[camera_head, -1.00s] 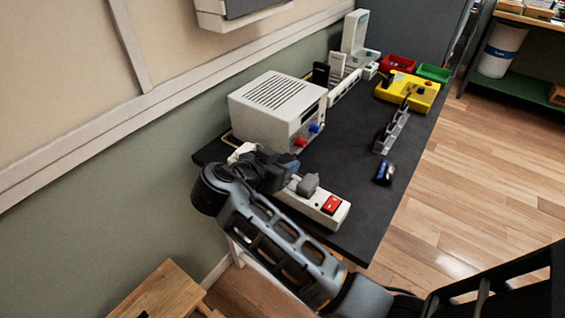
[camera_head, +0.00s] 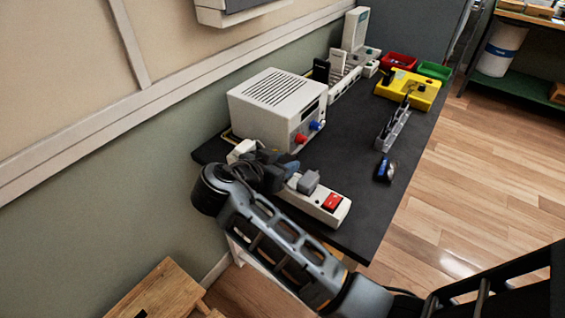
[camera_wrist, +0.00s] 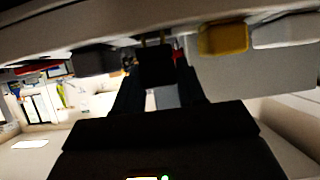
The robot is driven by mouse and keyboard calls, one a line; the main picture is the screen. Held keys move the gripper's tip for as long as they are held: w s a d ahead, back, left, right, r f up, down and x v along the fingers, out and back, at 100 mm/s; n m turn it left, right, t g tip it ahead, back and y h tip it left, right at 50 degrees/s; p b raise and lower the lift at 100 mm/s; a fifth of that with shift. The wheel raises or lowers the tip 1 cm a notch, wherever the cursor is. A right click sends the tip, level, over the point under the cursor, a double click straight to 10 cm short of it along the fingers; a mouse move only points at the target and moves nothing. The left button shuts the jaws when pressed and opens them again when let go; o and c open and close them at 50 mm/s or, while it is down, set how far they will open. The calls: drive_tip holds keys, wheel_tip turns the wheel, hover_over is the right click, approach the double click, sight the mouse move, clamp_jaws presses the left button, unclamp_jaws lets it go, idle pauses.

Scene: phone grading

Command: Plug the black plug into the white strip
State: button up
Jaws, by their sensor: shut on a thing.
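The white strip (camera_head: 315,206) lies along the near left part of the black table, with a red switch at its near end. My gripper (camera_head: 270,177) is over the strip's far part and hides much of it. In the wrist view, my gripper (camera_wrist: 157,82) is shut on the black plug (camera_wrist: 156,64), which sits between the fingers close to the pale band of the strip (camera_wrist: 45,32). I cannot tell whether its prongs are in a socket. The plug is not clearly distinguishable from my gripper in the head view.
A grey plug (camera_head: 308,182) stands in the strip beside my gripper, near the red switch. A yellow plug (camera_wrist: 223,39) shows in the wrist view. A white power supply box (camera_head: 270,105) stands behind the strip. A dark device (camera_head: 384,169) lies to the right; table between is clear.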

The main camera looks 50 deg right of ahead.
drive_tip(key=shift+f+b, duration=0.85)
drive_tip(key=shift+f, duration=0.2)
idle(0.4)
drive_tip(key=o, duration=1.3)
drive_tip(key=shift+a+r, duration=0.1)
drive_tip(key=b+v, duration=0.1)
drive_tip(key=v, duration=0.6)
drive_tip(key=shift+a+r, duration=0.1)
drive_tip(key=shift+a, duration=0.2)
